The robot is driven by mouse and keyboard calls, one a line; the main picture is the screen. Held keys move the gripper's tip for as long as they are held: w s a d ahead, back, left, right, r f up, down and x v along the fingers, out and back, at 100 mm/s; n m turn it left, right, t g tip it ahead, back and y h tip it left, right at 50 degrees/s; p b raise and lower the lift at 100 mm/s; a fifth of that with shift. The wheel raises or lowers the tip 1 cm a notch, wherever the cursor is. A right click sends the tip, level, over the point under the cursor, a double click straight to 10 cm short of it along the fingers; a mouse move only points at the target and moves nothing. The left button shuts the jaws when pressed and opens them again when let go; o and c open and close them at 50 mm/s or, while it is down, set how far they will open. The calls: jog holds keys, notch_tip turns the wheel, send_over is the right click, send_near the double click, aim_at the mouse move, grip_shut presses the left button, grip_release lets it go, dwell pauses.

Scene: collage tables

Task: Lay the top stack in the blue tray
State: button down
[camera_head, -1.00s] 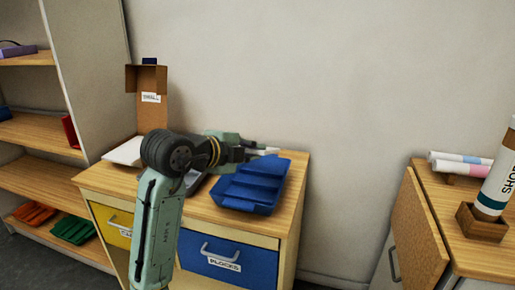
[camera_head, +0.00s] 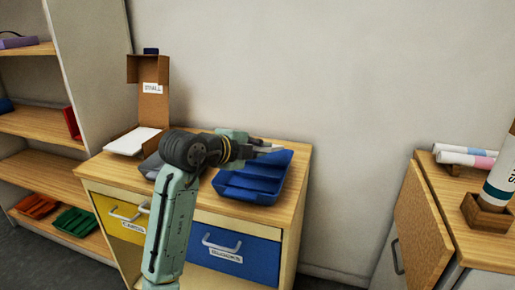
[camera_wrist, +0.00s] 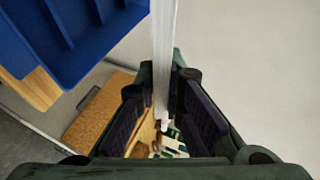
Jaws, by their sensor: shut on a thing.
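The blue tray (camera_head: 250,184) lies on the wooden cabinet top, its slots facing up. It also shows at the upper left of the wrist view (camera_wrist: 78,55). My gripper (camera_head: 268,149) is over the far side of the tray, partly hidden by my own arm. In the wrist view my gripper (camera_wrist: 163,112) is shut on a thin pale stack (camera_wrist: 163,60), seen edge-on between the fingers. The stack looks upright on edge and apart from the tray. Its far end is hidden.
A white flat stack (camera_head: 131,142) lies at the left of the cabinet top (camera_head: 215,203), by an open cardboard box (camera_head: 154,92). A grey tray (camera_head: 152,165) is partly behind my arm. Shelves (camera_head: 30,125) stand left. A right-hand cabinet holds rolls (camera_head: 466,158) and a tube (camera_head: 500,183).

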jog(key=shift+w+d+f+b, duration=0.25)
jog(key=shift+w+f+b, duration=0.15)
jog(key=shift+w+f, duration=0.5)
jog(key=shift+w+d+f+b, duration=0.15)
jog(key=shift+w+f+b, duration=0.2)
jog(key=shift+f+b, duration=0.3)
jog(key=shift+w+d+f+b, duration=0.1)
jog(key=shift+w+f+b, duration=0.3)
jog(key=shift+f, duration=0.5)
jog(key=shift+w+d+f+b, duration=0.15)
jog(key=shift+w+f+b, duration=0.15)
jog(key=shift+f+b, duration=0.35)
jog(key=shift+f, duration=0.1)
jog(key=c, duration=1.6)
grip_release()
jog(key=shift+c, duration=0.2)
jog(key=shift+o, duration=0.3)
jog(key=o, duration=0.4)
